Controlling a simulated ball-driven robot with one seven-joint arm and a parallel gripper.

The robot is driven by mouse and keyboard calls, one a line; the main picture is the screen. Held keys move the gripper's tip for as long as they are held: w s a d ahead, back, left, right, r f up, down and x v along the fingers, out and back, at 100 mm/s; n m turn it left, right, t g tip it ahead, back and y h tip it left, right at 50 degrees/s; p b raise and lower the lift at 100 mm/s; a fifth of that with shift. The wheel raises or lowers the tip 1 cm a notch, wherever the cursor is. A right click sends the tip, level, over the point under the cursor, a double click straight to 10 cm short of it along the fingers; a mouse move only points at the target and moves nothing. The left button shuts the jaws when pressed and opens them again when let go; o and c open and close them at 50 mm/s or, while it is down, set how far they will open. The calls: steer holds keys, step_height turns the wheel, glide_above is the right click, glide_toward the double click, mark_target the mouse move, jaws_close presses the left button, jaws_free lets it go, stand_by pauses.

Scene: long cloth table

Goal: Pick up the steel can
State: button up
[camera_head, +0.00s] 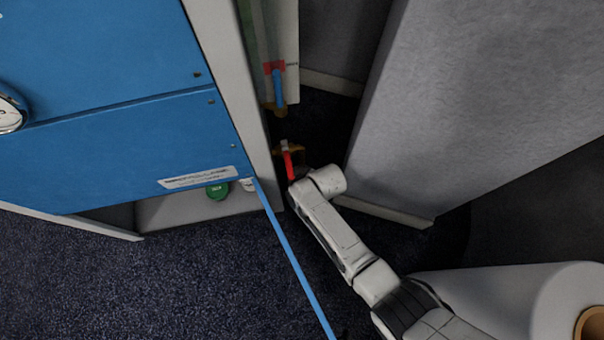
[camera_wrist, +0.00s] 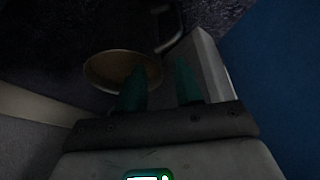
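I cannot make out a clear steel can in either view. In the wrist view a round, brownish open-topped thing with a pale rim (camera_wrist: 105,68) lies ahead of the left finger; I cannot tell if it is the can. My gripper (camera_wrist: 160,66) shows there as two dark teal fingers, apart with nothing seen between them. In the head view my arm reaches up to the gap beside the blue panels, and its end is by a small red and yellow-brown thing (camera_head: 288,163).
Large blue panels (camera_head: 110,150) fill the left, with a green round thing (camera_head: 217,191) beneath. A grey wall block (camera_head: 480,90) stands at the right. A blue-and-red object (camera_head: 277,85) is at the top of the gap. Dark carpet (camera_head: 130,285) is clear at lower left.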

steer(key=shift+w+a+f, duration=0.15)
steer(key=shift+f, duration=0.45)
steer(key=shift+c, duration=0.2)
jaws_close()
stand_by(0.8)
